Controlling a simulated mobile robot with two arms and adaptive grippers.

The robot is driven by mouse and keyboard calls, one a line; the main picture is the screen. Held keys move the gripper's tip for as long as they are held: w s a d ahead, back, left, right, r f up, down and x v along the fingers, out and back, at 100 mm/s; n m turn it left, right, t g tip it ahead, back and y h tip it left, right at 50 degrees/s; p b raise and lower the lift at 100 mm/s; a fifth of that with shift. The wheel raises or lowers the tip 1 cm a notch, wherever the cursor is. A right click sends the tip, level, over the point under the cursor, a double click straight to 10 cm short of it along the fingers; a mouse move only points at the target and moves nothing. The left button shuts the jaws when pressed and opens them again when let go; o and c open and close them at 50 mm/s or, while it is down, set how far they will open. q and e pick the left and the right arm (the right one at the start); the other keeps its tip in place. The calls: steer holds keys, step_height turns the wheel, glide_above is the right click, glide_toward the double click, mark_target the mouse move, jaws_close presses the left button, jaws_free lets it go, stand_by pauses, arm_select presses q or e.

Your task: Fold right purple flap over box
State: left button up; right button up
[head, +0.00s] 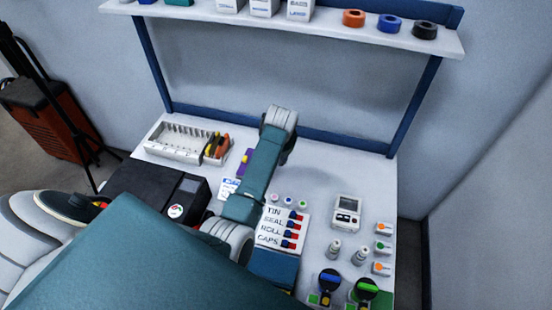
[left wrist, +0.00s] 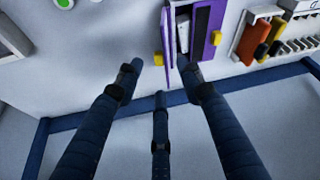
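The purple box (left wrist: 197,30) is at the top centre of the left wrist view, with dark and white contents between its purple sides. A narrow purple flap (left wrist: 169,32) stands along its left side in that view, with a yellow tab (left wrist: 158,59) beside it. Another purple side with a yellow tab (left wrist: 216,38) is on the right. In the head view only a purple part (head: 244,162) shows, left of my arm, which hides the rest. My left gripper (left wrist: 158,70) is open and empty, its fingers spread around the flap's near end; contact is unclear. My right gripper is out of view.
A white rack (head: 178,142) with coloured tools stands left of the box. A label board (head: 268,225), a meter (head: 346,212) and small bottles are to the right. A shelf frame (head: 408,105) stands behind the table. Bare tabletop lies right of my arm.

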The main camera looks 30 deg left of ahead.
arm_select(q)
steer(key=shift+b+x, duration=0.3)
steer(key=shift+x, duration=3.2)
steer(key=shift+w, duration=0.15)
steer(key=c, duration=0.8)
steer(key=shift+d+r, duration=0.1)
jaws_close()
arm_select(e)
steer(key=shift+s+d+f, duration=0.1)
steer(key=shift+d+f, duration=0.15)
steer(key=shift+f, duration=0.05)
